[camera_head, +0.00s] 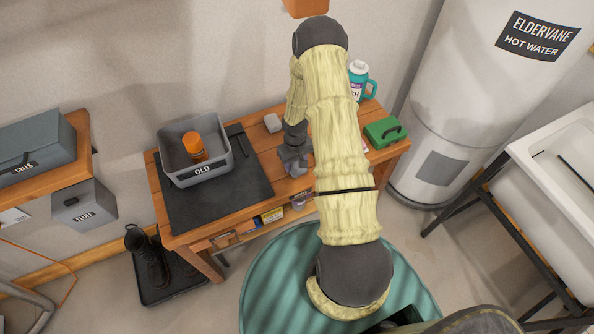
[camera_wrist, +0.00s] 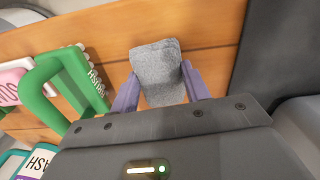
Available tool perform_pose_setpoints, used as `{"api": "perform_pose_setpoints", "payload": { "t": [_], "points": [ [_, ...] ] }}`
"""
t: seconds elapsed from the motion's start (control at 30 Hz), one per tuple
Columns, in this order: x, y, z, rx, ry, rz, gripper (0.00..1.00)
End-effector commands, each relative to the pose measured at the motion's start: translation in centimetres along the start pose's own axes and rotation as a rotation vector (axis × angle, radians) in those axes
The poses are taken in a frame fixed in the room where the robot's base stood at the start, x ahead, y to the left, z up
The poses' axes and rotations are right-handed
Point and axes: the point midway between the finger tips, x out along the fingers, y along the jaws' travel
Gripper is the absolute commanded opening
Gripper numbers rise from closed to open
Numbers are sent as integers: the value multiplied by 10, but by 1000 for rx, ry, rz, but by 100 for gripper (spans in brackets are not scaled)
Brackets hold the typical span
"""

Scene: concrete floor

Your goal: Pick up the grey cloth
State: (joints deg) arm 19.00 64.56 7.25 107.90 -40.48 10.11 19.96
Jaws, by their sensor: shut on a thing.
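The grey cloth (camera_wrist: 158,75) shows in the wrist view as a fuzzy, folded grey pad. It lies between the two purple fingers of my gripper (camera_wrist: 158,92), which press against its left and right sides. In the head view my gripper (camera_head: 295,167) is low over the wooden bench, right of the black mat. There my arm and wrist mostly hide the cloth. I cannot tell whether it touches the bench top.
A water heater (camera_head: 440,110) stands at right.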

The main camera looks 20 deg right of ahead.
Motion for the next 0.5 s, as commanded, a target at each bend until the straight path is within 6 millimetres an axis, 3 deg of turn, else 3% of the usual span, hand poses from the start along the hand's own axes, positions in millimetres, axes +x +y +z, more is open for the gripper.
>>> {"api": "perform_pose_setpoints", "payload": {
  "t": [0.17, 0.5],
  "points": [
    [-15, 1, -1, 0, 2, 1, 24],
    [-73, 1, 0, 2, 3, 1, 24]
  ]
}}
